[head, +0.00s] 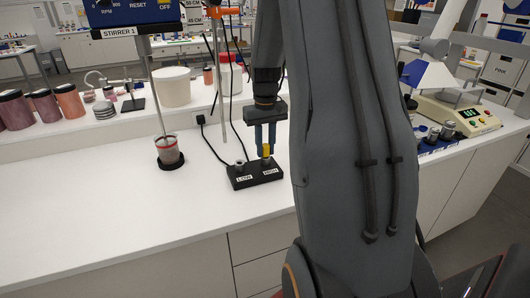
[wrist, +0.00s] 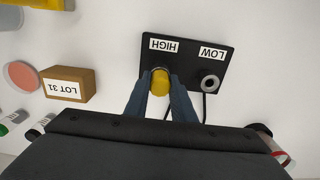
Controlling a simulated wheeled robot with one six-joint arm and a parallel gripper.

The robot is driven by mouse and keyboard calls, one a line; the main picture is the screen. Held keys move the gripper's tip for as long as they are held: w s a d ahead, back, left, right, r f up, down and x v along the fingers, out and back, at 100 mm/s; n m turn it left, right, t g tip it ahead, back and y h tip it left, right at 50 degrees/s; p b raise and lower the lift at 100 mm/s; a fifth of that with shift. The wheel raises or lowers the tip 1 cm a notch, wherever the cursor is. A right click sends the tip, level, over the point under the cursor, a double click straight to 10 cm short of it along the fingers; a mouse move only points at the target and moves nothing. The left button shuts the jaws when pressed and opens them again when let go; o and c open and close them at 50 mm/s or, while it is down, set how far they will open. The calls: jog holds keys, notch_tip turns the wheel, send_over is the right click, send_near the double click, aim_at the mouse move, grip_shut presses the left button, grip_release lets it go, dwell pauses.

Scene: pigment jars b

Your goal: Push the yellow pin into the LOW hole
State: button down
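The yellow pin (wrist: 159,82) stands upright at the HIGH side of a black block, between the two blue fingers of my gripper (wrist: 160,98). In the head view the yellow pin (head: 266,150) shows at the HIGH label, with my gripper (head: 265,146) coming down over it from above. The fingers look closed on the pin. The black block (head: 240,182) lies on the white bench; its LOW hole (wrist: 210,82) has a metal ring and is empty. The pin's lower end is hidden, so I cannot tell how deep it sits.
A stirrer with a beaker (head: 168,152) stands left of the block. White tubs (head: 173,88) and pigment jars (head: 70,101) are on the shelf behind. A LOT 31 box (wrist: 68,85) lies near the gripper. The bench front is clear.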

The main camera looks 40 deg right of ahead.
aim_at(265, 145)
jog(key=c, duration=2)
grip_release()
grip_shut()
jog(key=shift+r+p, duration=0.8)
jog(key=shift+r, duration=0.1)
jog(key=shift+r+p, duration=1.9)
jog(key=shift+r, duration=0.75)
